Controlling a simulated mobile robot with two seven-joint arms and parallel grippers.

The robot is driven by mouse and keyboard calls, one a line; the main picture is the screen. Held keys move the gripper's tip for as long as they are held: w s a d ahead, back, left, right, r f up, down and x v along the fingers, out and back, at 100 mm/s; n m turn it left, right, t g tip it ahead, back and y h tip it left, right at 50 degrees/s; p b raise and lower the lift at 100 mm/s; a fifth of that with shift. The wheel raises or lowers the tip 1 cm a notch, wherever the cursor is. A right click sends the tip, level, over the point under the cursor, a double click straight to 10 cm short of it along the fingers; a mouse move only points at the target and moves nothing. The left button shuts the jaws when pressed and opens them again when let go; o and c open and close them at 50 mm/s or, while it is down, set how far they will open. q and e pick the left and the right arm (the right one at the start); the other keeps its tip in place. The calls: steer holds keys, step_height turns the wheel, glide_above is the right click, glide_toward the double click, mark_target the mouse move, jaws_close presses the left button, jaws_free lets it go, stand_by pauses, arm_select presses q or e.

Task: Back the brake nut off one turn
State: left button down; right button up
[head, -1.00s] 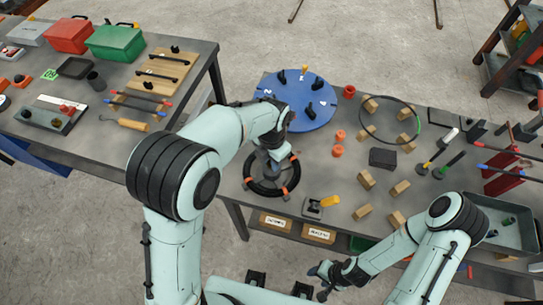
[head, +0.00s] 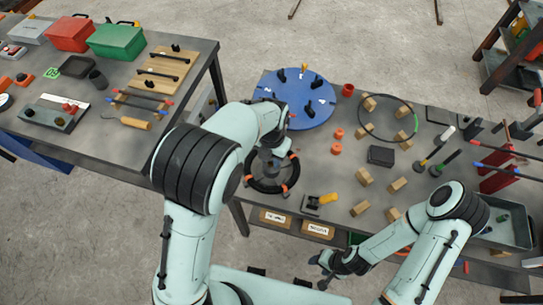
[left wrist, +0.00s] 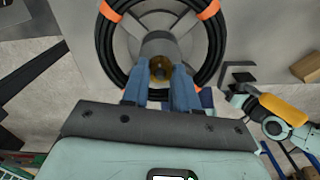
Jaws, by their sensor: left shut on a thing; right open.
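A reel of black cable with orange ties (head: 291,180) lies on the right-hand bench, its grey hub in the middle. In the left wrist view the reel (left wrist: 104,40) fills the top, and a brass-coloured nut (left wrist: 160,70) shows at its hub. My left gripper (head: 270,163) is over the hub. In the left wrist view the blue fingers of this gripper (left wrist: 164,80) are shut on the nut, one on each side. In the head view the arm and hand hide the nut. My right gripper (head: 322,271) is open and empty, in front of the bench edge.
A blue round plate (head: 310,115) with black pegs is behind the reel. A yellow-handled tool (head: 327,198) stands to the reel's right, with wooden blocks (head: 364,177) beyond. Orange pieces (head: 337,149) lie near the reel. Another bench (head: 120,140) is on the left, across a gap.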

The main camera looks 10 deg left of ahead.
arm_select(q)
steer(key=c, duration=0.9)
jaws_free()
steer(key=shift+o, duration=0.2)
step_height(320, 180, up, 14)
steer(key=p, duration=0.2)
steer(key=shift+f, duration=0.25)
arm_select(e)
steer(key=w+r, duration=0.2)
steer(key=w, duration=0.1)
steer(key=shift+r, duration=0.4)
